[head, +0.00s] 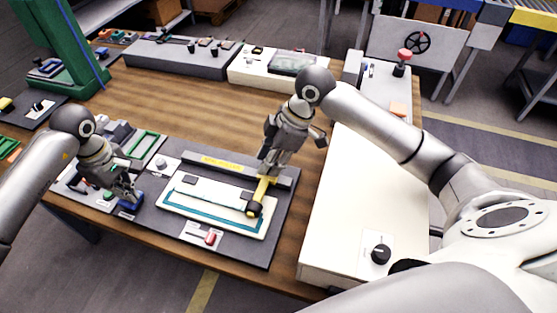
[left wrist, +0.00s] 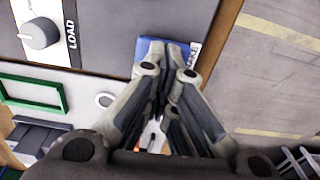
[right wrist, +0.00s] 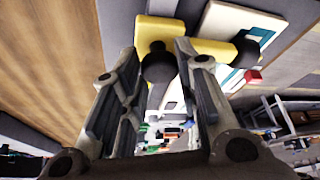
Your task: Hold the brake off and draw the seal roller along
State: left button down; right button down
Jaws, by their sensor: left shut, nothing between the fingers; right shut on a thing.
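The blue brake paddle (head: 131,206) is at the front left of the grey station. My left gripper (head: 132,196) is shut and empty, its tips over the paddle; in the left wrist view the tips overlap the blue pad (left wrist: 151,46), and contact is not clear. The yellow roller arm (head: 263,187) carries a black roller (head: 254,209) at its front end, over the right part of the white panel with a teal seal (head: 213,220). My right gripper (head: 264,172) is shut on the arm's rear end, where a dark knob (right wrist: 158,64) shows between the fingers.
A red button (head: 210,238) sits in front of the panel. A grey LOAD knob (left wrist: 40,33) is left of the paddle in the left wrist view. A white cabinet (head: 350,210) stands right of the station.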

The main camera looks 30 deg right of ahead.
pick_arm(q)
jog(key=shift+f, duration=0.1)
pick_arm(e)
jog(key=w+a, duration=1.4)
jog(key=shift+a, duration=0.1)
pick_arm(q)
jog(key=shift+s, duration=0.1)
pick_arm(e)
jog(key=shift+w+a+r, duration=0.1)
pick_arm(q)
jog(key=shift+d, duration=0.1)
pick_arm(e)
jog(key=c, duration=1.5)
grip_release()
jog(key=o, duration=0.4)
jog(key=shift+w+a, duration=0.15)
jog(key=shift+d, duration=0.2)
jog(key=v, duration=1.2)
jog(key=shift+a, duration=0.1)
